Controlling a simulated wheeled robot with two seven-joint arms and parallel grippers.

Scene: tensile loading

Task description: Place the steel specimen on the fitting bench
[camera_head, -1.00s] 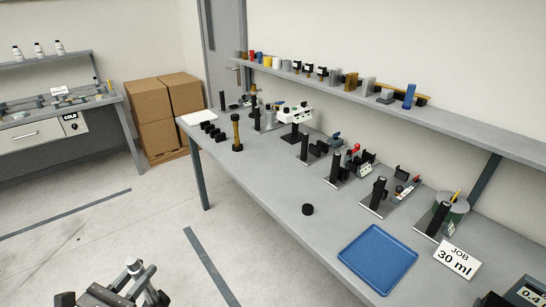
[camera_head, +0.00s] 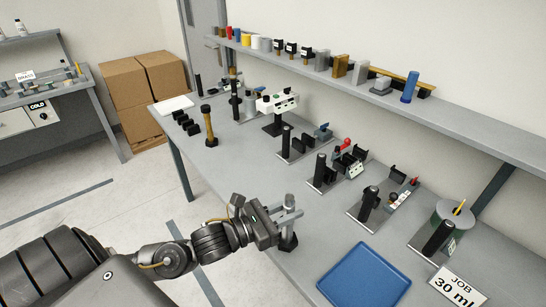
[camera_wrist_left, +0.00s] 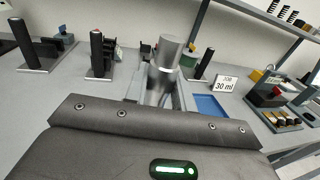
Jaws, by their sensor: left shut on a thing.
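The steel specimen (camera_head: 289,204), a grey metal cylinder, is upright in my left gripper (camera_head: 284,215) over the front edge area of the long grey bench (camera_head: 240,168). The jaws are shut around it. My right gripper is not in view.
A blue tray (camera_head: 365,276) lies to the right, beside a "JOB 30 ml" card (camera_head: 458,288). Several stands with black posts (camera_head: 320,170) line the bench behind. A shelf (camera_head: 430,108) with small parts runs along the wall. The bench left of the gripper is clear.

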